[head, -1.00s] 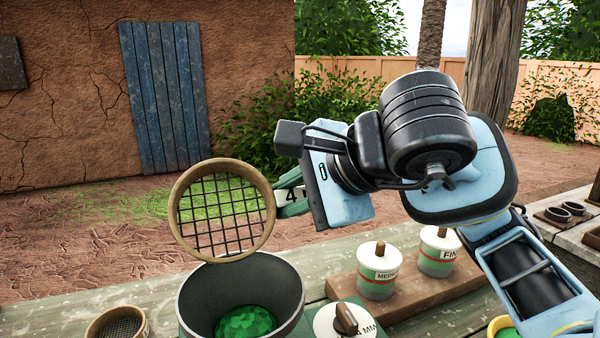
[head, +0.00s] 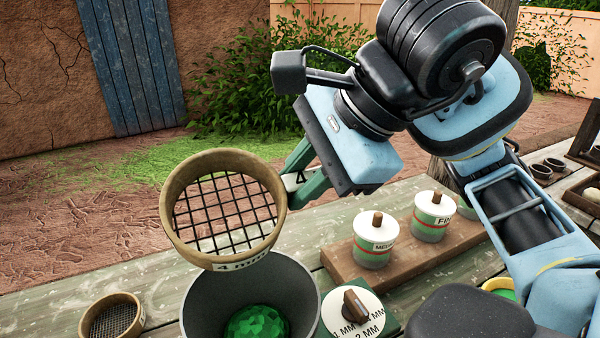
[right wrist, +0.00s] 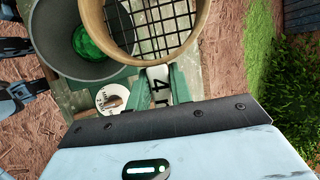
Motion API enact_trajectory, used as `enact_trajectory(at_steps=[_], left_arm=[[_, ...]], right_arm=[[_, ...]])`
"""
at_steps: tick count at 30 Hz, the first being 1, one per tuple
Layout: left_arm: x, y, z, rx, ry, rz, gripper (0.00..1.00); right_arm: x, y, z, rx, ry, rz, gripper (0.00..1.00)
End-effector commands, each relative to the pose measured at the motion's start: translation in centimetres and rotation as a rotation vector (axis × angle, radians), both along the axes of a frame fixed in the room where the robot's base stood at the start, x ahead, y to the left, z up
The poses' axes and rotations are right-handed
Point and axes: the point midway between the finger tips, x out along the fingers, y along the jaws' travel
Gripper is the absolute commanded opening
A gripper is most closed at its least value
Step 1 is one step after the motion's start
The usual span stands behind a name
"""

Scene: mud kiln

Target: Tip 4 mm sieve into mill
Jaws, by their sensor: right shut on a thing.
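The 4 mm sieve (head: 172,200) is a round wooden ring with a coarse dark mesh and a "4 mm" label. The mesh looks empty. In the right wrist view the sieve (right wrist: 200,28) overlaps the hopper's edge, and the green fingers (right wrist: 160,85) hold the tab. The mill's dial (head: 355,306), marked in MM, is beside the hopper. My left gripper is not in the head view.
A finer sieve (head: 112,318) lies on the bench left of the hopper. A wooden board (head: 405,255) at right carries lidded jars, among them a medium one (head: 375,245) and one marked "FIN" (head: 433,220). A yellow-rimmed bowl (head: 500,286) is partly hidden by my arm.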

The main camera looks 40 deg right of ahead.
Motion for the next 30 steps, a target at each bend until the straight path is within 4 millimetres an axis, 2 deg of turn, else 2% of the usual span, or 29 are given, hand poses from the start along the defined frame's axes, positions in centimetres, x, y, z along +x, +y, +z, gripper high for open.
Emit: enact_trajectory(at_steps=[6,13,19,30], left_arm=[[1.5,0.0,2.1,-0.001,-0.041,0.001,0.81],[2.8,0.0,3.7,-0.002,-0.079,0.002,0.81],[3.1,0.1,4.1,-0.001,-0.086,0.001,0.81],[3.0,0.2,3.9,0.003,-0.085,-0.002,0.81]], right_arm=[[0.1,-0.1,1.4,0.044,0.163,-0.003,0.00],[0.4,-0.1,2.1,0.092,0.367,-0.002,0.00],[0.5,-0.1,2.2,0.113,0.459,0.001,0.00],[0.5,-0.1,2.1,0.116,0.473,0.000,0.00]])
